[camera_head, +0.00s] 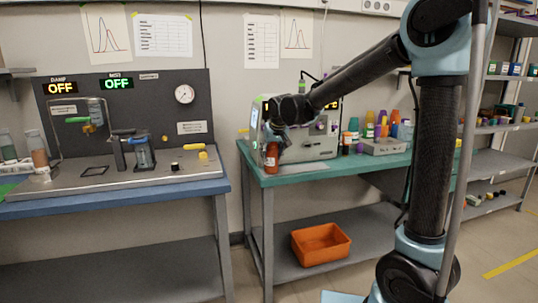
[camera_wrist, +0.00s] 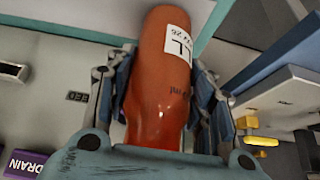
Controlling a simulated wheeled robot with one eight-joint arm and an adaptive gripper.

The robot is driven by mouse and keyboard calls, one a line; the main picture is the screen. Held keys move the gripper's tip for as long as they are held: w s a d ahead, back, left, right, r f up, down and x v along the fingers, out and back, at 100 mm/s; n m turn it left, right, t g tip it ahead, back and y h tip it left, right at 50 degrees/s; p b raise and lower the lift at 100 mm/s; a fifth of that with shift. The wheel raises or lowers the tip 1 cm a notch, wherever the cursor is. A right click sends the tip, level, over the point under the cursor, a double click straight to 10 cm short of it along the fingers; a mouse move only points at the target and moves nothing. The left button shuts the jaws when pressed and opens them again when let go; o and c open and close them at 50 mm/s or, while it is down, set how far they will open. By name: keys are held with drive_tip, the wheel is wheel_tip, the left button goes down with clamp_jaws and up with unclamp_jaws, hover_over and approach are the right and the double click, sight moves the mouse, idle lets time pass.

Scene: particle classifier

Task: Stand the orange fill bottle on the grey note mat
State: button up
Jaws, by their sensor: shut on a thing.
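The orange fill bottle (camera_head: 271,159) is in my gripper (camera_head: 276,142), above or at the left front edge of the teal bench in the head view. In the wrist view, the bottle (camera_wrist: 158,95) lies between the two fingers of my gripper (camera_wrist: 160,100), which are shut around its sides. A white label with dark print shows on it. I cannot tell whether its base touches the bench.
A grey machine (camera_head: 322,140) stands on the teal bench (camera_head: 258,168), close behind the bottle. Several bottles and a grey rack (camera_head: 383,147) are to its right. An orange bin (camera_head: 320,244) sits on the shelf below. A blue bench (camera_head: 120,198) with a dark panel stands left.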

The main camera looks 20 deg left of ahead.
drive_tip(key=o, duration=1.3)
drive_tip(key=shift+c, duration=0.2)
drive_tip(key=v, duration=1.2)
drive_tip(key=s+d+f+m+h, duration=0.1)
drive_tip(key=s+d+f+m, duration=0.15)
drive_tip(key=d, duration=1.45)
drive_tip(key=s+d+f+m+g+h, duration=0.1)
drive_tip(key=s+d+f, duration=0.6)
drive_tip(key=d, duration=0.4)
drive_tip(key=s+d+f+m+g+h, duration=0.1)
drive_tip(key=s+d+f, duration=0.6)
drive_tip(key=d, duration=0.4)
drive_tip(key=s+d+f+m, duration=0.1)
drive_tip(key=s+d+f, duration=0.2)
drive_tip(key=s+f, duration=0.4)
drive_tip(key=shift+s+m+g, duration=0.35)
drive_tip(key=shift+s+g, duration=0.05)
drive_tip(key=shift+s, duration=0.7)
